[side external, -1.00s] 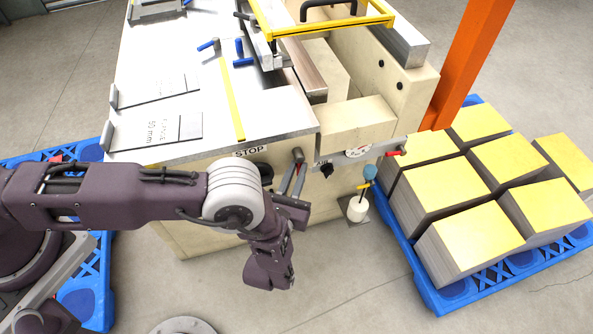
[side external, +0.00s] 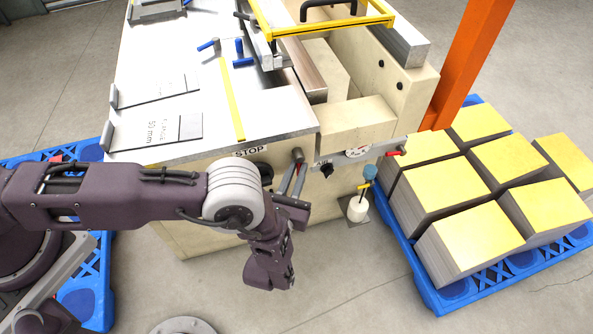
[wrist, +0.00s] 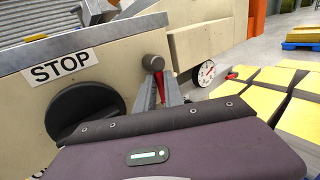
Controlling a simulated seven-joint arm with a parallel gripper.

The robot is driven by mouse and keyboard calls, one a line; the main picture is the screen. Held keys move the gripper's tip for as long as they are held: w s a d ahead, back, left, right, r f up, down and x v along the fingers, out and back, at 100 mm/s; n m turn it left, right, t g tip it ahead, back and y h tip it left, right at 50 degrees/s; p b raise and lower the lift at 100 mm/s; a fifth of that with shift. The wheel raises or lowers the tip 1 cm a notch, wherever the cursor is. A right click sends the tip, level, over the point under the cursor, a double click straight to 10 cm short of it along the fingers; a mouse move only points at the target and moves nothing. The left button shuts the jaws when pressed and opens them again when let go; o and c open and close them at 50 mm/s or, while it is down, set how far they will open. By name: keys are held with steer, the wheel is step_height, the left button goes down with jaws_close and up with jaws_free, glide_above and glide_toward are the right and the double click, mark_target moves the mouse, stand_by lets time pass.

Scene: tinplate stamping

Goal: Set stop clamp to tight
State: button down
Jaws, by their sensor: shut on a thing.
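The stop clamp appears to be the red lever (wrist: 160,84) with a grey round hub (wrist: 152,62), on the machine's front just right of the STOP label (wrist: 62,67). The lever hangs down below the hub in the wrist view. My gripper (wrist: 157,90) is shut on the lever, with one finger on each side. In the side view my gripper (side external: 296,172) reaches up to the hub (side external: 297,155) from below, and the fingers hide most of the lever. No tight or loose marking can be read.
A black handwheel (wrist: 84,112) sits left of my fingers, under the STOP label. To the right are a black knob (side external: 327,169), a dial gauge (side external: 359,150) and a white pot (side external: 357,209) with sticks. Yellow-topped stacks (side external: 455,182) stand on a blue pallet (side external: 424,284).

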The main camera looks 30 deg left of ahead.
steer(key=shift+n, duration=0.3)
steer(key=n, duration=0.1)
steer(key=n+t, duration=0.1)
steer(key=n+t+y, duration=0.1)
steer(key=shift+w+d+f, duration=0.2)
steer(key=shift+w+d, duration=0.05)
steer(key=shift+d, duration=0.15)
steer(key=shift+w+d+n+t+y, duration=0.15)
steer(key=shift+n+t+y, duration=0.3)
steer(key=shift+n, duration=0.6)
steer(key=shift+w+d+n+t+y, duration=0.2)
steer(key=shift+n+y, duration=0.35)
steer(key=shift+n, duration=0.5)
steer(key=c, duration=1.7)
jaws_free()
steer(key=v, duration=0.7)
